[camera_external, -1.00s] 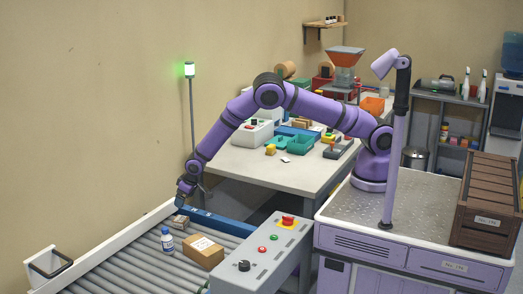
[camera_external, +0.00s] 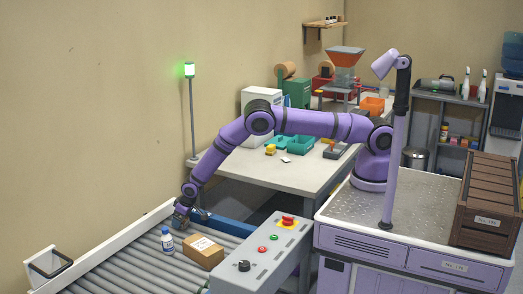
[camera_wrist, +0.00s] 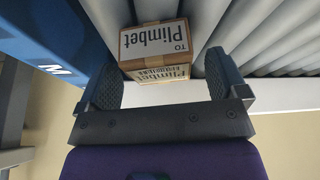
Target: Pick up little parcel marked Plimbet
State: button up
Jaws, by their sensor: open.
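The little parcel (camera_wrist: 154,44) is a brown carton with a white label reading "TO Plimbet", upside down in the wrist view. It sits on the grey rollers, by the white side rail. My gripper (camera_wrist: 163,62) is open, with one fingertip on either side of the parcel's near end. The left finger looks closer to the carton than the right one; I cannot tell whether either touches. In the external view my gripper (camera_external: 181,214) is low over the conveyor's far end and mostly hides the parcel.
A blue bar (camera_external: 226,228) crosses the conveyor's end. A grey control box (camera_external: 262,256) stands on the right. The nearer rollers are clear.

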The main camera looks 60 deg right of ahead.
jog(key=shift+w+f, duration=0.25)
jog(key=shift+f, duration=0.3)
jog(key=shift+c, duration=0.2)
jog(key=c, duration=1)
jog(key=shift+r, duration=0.15)
